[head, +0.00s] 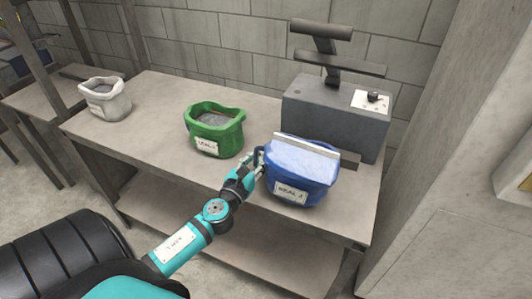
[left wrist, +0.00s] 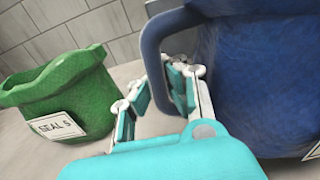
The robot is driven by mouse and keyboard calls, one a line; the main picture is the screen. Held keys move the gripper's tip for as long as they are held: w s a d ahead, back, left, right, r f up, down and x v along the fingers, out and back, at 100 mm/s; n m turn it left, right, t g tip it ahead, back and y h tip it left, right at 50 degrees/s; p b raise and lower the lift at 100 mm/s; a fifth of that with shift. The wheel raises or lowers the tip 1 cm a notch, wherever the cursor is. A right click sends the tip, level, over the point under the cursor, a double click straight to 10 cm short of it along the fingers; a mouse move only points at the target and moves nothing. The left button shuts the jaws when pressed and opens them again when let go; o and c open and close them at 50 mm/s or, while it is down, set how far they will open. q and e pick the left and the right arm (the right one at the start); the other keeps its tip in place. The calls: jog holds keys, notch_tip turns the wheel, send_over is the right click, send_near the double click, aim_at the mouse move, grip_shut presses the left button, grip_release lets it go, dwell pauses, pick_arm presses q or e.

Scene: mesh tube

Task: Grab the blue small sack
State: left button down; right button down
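The blue small sack (head: 301,172), with a white label and a pale blue filling, stands on the table in front of the grey machine. My left gripper (head: 254,163) is at its left side, by the side handle. In the left wrist view the dark blue handle (left wrist: 152,52) passes among the fingers of my left gripper (left wrist: 170,88), with the sack's body (left wrist: 262,85) to the right. The handle hides part of the fingers, so I cannot tell whether they are closed on it. My right gripper is not in view.
A green sack (head: 215,131) stands left of the blue one; it also shows in the left wrist view (left wrist: 72,88). A white sack (head: 105,101) is farther left. The grey machine (head: 335,112) stands behind the blue sack. Bare table (head: 160,115) lies between the white and green sacks.

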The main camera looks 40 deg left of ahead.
pick_arm(q)
jog(key=a+b+v, duration=0.1)
jog(key=v, duration=0.5)
jog(key=shift+s+a+r, duration=0.2)
jog(key=shift+a+r, duration=0.25)
jog(key=shift+a, duration=0.1)
jog(key=shift+s, duration=0.1)
jog(key=shift+d, duration=0.1)
